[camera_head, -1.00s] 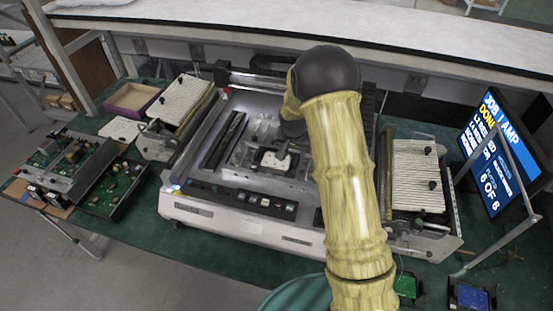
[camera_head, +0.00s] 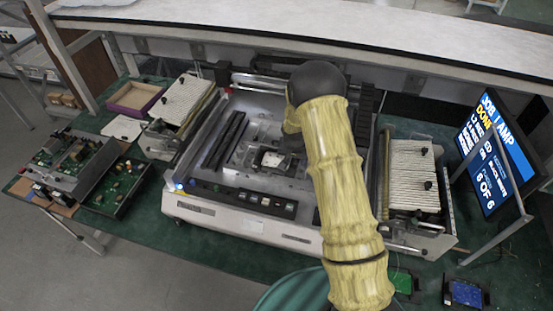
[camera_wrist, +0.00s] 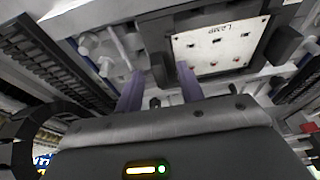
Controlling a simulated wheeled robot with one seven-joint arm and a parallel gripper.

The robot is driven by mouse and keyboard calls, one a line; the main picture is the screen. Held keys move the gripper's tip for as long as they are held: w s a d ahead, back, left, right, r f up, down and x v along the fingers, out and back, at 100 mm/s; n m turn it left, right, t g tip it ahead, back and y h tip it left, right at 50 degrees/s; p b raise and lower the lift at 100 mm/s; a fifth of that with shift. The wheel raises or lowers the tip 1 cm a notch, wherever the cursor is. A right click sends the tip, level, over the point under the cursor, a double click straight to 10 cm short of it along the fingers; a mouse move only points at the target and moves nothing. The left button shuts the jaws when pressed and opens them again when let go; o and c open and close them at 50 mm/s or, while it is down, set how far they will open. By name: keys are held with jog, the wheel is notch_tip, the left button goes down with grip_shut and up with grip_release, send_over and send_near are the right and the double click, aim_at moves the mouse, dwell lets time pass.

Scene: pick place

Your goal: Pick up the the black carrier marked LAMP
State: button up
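The black carrier marked LAMP (camera_wrist: 157,34) shows in the upper part of the wrist view. It holds a white board (camera_wrist: 222,44) with the word LAMP and several small red and dark parts. In the head view the carrier (camera_head: 270,159) sits in the middle of the grey machine. In the head view my arm hides most of the gripper.
Paper-like ribbed racks flank the machine at left (camera_head: 182,100) and right (camera_head: 415,178). A screen (camera_head: 494,150) reads JOB LAMP and 6 OF 6. Circuit boards (camera_head: 75,155) lie at left. Green (camera_head: 402,282) and blue (camera_head: 466,293) boards lie at front right. A shelf (camera_head: 300,30) crosses behind.

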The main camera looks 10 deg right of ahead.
jog(key=shift+c, duration=0.5)
grip_shut()
jog(key=shift+r+b, duration=0.45)
jog(key=shift+r, duration=0.25)
notch_tip(320, 180, up, 9)
jog(key=b, duration=0.2)
jog(key=shift+f+b, duration=0.15)
jog(key=shift+b, duration=0.2)
